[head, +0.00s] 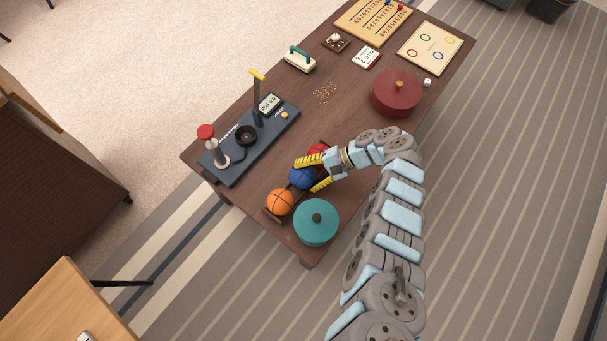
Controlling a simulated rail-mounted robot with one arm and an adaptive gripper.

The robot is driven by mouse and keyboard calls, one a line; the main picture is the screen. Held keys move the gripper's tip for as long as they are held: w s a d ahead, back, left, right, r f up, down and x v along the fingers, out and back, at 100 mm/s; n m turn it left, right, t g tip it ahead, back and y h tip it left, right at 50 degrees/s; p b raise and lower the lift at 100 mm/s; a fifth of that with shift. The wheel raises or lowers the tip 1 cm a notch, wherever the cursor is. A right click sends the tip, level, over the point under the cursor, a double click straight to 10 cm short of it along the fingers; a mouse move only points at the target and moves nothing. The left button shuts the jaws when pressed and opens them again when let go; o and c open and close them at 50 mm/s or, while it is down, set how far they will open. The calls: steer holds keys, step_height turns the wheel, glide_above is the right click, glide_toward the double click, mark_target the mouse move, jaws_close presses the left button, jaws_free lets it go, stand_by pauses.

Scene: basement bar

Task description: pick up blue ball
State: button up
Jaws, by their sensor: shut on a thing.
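The blue ball (301,178) is in the head view, near the front left part of the dark wooden table. My gripper (314,174) has its yellow fingers on either side of the ball and is shut on it. The ball is between an orange ball (280,201) and a red ball (318,151), in a row over a dark rack (269,214). I cannot tell whether the blue ball still touches the rack. My gripper hides part of the red ball and the rack.
A teal lidded pot (316,222) stands close beside the balls, near the table's edge. A dark device with a display (248,137) lies to the left. A red lidded pot (397,92) stands further back. Small grains (324,92) lie mid-table, with boards (430,48) beyond.

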mark_target(306, 172)
step_height(306, 172, up, 10)
steer(key=p, duration=0.7)
